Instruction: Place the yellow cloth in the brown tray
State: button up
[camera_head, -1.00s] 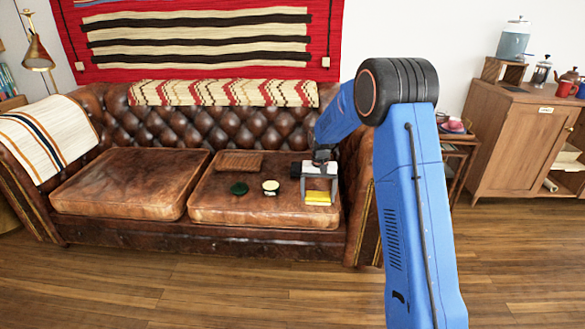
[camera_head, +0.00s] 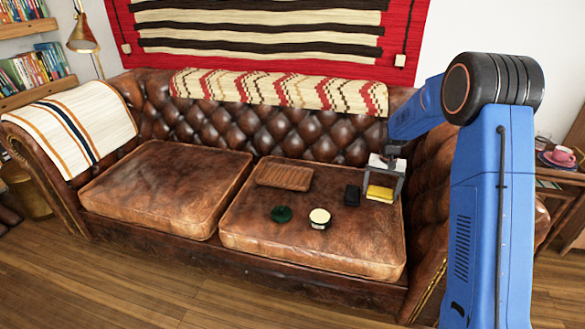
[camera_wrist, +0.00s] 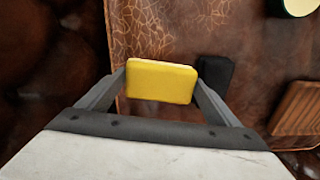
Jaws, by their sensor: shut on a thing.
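The yellow cloth (camera_head: 380,193) looks like a small folded block, over the right seat cushion near the sofa's right arm. My gripper (camera_head: 382,190) is shut on it from above. In the wrist view the cloth (camera_wrist: 161,81) sits between the two fingertips. I cannot tell for sure whether it touches the cushion. The brown tray (camera_head: 285,177) lies flat on the same cushion, left of my gripper and toward the backrest. Part of the tray (camera_wrist: 300,109) shows at the right edge of the wrist view.
A black block (camera_head: 352,195) stands just left of the cloth. A dark green round item (camera_head: 281,214) and a cream-topped tin (camera_head: 319,218) lie in front of the tray. The tufted backrest (camera_head: 290,130) rises behind. The left cushion (camera_head: 165,187) is clear.

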aim_at(279, 177)
jog(key=i+j+z, duration=0.1)
jog(key=i, duration=0.4)
jog(key=j+z, duration=0.1)
jog(key=j, duration=1)
